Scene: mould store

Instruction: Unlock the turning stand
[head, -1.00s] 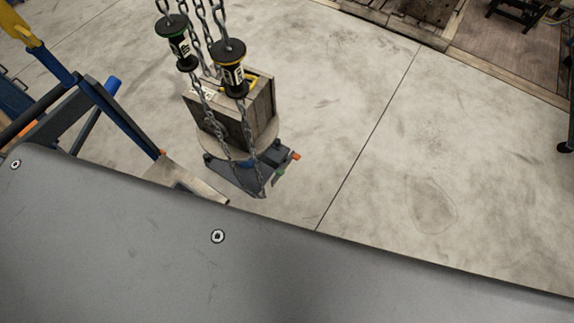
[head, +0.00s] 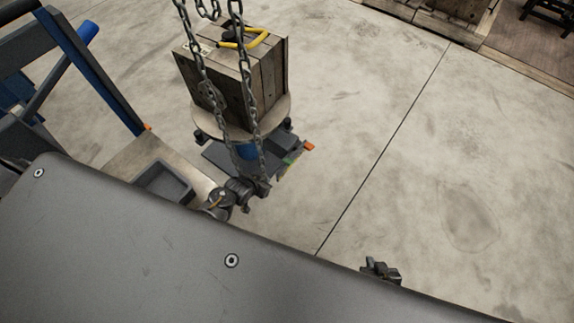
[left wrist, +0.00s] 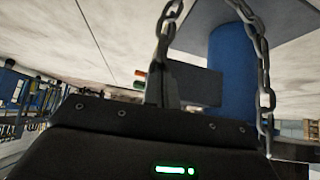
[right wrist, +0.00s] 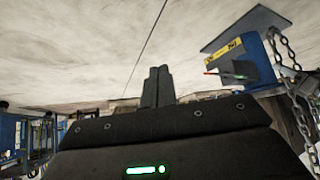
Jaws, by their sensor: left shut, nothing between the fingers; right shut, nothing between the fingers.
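The turning stand has a round top (head: 215,128), a blue column (head: 248,151) and a dark base with an orange-tipped part (head: 308,146) and a green part (head: 290,160) at its right side. My left gripper (head: 262,187) is shut and empty, low in front of the stand, close to the hanging chains. Its fingers (left wrist: 160,85) overlap the grey base part in the left wrist view; contact cannot be told. My right gripper (head: 370,264) is shut and empty over the floor, to the right of the stand.
A wooden box (head: 235,80) with a yellow handle sits on the stand's top. Chains (head: 212,95) hang in front of it, near my left gripper. A blue frame (head: 95,70) and grey tray (head: 165,187) stand left.

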